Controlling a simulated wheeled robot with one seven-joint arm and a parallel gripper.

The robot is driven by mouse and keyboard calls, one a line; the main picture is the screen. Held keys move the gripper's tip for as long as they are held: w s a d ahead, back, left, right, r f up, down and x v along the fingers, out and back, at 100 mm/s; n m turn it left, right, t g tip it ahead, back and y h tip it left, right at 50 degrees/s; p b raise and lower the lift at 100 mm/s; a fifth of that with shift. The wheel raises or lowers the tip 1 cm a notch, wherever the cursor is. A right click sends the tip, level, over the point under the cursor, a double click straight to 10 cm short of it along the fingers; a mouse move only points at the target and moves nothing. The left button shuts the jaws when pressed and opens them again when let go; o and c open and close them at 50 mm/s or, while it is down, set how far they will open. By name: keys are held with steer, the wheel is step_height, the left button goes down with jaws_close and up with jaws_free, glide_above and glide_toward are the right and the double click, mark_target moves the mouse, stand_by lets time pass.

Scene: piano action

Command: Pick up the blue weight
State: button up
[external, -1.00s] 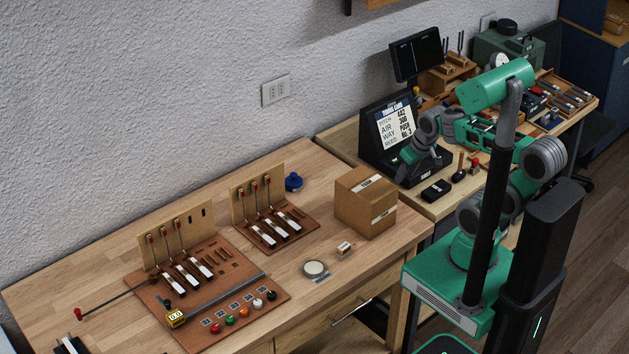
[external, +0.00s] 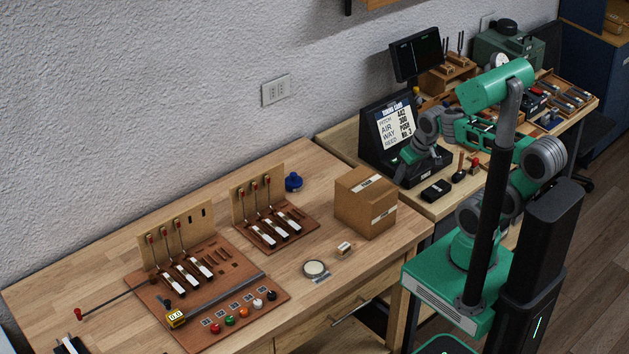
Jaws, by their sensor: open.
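A blue knobbed piece (external: 293,182), the only weight-like blue thing I see, stands on the wooden bench behind the cardboard box, near the wall. A row of small knobs lies at the front of the brown board: red (external: 215,328), green (external: 229,321), orange (external: 243,313), white (external: 257,303) and black (external: 271,296). None of these looks blue. My gripper (external: 398,168) hangs low in front of the black display stand, over the right-hand bench, well to the right of the blue piece. It is open; its fingertips are small and partly lost against the dark stand.
The cardboard box (external: 366,203) stands between the blue piece and the bench's front right. Upright hammer racks (external: 258,195) stand left of the blue piece. A round dish (external: 315,269) and a small block (external: 344,248) lie near the front edge. The bench's back left is clear.

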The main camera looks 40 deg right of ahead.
mark_target(296, 180)
steer(key=o, duration=0.8)
steer(key=shift+c, duration=0.2)
steer(key=shift+w, duration=0.1)
